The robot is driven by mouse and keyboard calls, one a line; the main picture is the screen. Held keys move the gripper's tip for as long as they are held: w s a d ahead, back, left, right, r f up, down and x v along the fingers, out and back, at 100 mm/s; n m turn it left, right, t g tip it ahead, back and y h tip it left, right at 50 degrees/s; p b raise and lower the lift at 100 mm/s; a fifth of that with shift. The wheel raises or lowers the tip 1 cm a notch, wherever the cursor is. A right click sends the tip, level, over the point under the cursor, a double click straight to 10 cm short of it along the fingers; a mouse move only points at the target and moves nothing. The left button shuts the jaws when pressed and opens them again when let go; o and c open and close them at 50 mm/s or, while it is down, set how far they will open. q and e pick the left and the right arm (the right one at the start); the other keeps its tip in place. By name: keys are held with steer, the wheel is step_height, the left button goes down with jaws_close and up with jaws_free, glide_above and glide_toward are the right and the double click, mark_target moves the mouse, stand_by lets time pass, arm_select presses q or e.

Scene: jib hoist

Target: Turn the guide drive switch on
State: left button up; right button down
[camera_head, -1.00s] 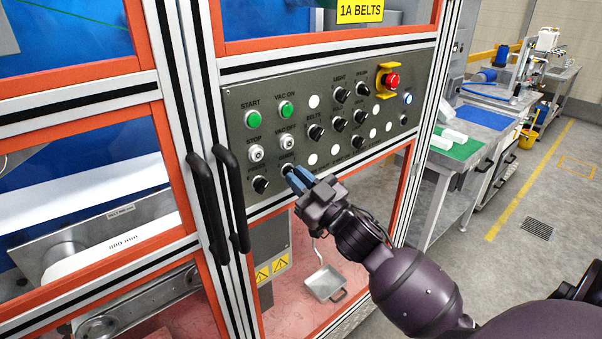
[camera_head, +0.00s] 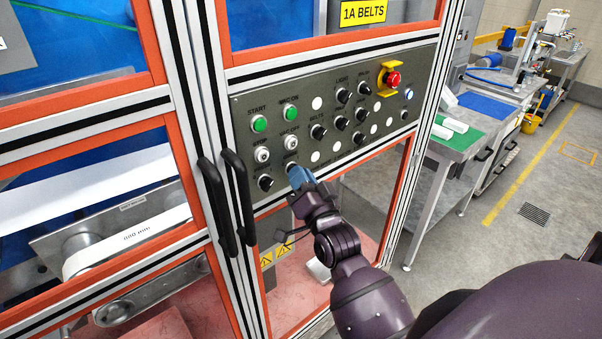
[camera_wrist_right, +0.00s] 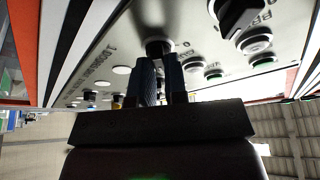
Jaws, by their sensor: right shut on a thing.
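The grey control panel (camera_head: 352,165) on the machine front carries several labelled buttons and black rotary switches. The guide drive switch is at the lower row, right of another black rotary switch (camera_head: 265,183); in the head view my gripper hides most of it. My right gripper (camera_head: 297,175) is at the panel there. In the right wrist view, the black knob of the guide drive switch (camera_wrist_right: 158,46) sits between the tips of my two fingers (camera_wrist_right: 160,70), which are shut on it. The direction its pointer faces is not clear. My left gripper is not in view.
Green buttons (camera_head: 260,124) and white buttons are close above my gripper. A red emergency stop (camera_head: 393,79) in a yellow collar is at the panel's upper right. Black door handles (camera_head: 238,195) stand out just left. A workbench (camera_head: 455,146) is to the right.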

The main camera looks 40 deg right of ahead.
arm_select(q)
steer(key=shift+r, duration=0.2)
arm_select(e)
steer(key=shift+r+m+h, duration=0.5)
steer(key=shift+m, duration=0.6)
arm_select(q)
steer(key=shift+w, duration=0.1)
arm_select(e)
steer(key=shift+m, duration=0.3)
steer(key=c, duration=1.1)
jaws_free()
steer(key=shift+f+g, duration=0.1)
steer(key=shift+g, duration=0.2)
arm_select(q)
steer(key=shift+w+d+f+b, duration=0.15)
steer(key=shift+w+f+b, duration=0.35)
steer(key=shift+b, duration=0.65)
arm_select(e)
steer(key=v, duration=1)
steer(key=shift+s+f, duration=0.15)
steer(key=shift+f, duration=0.15)
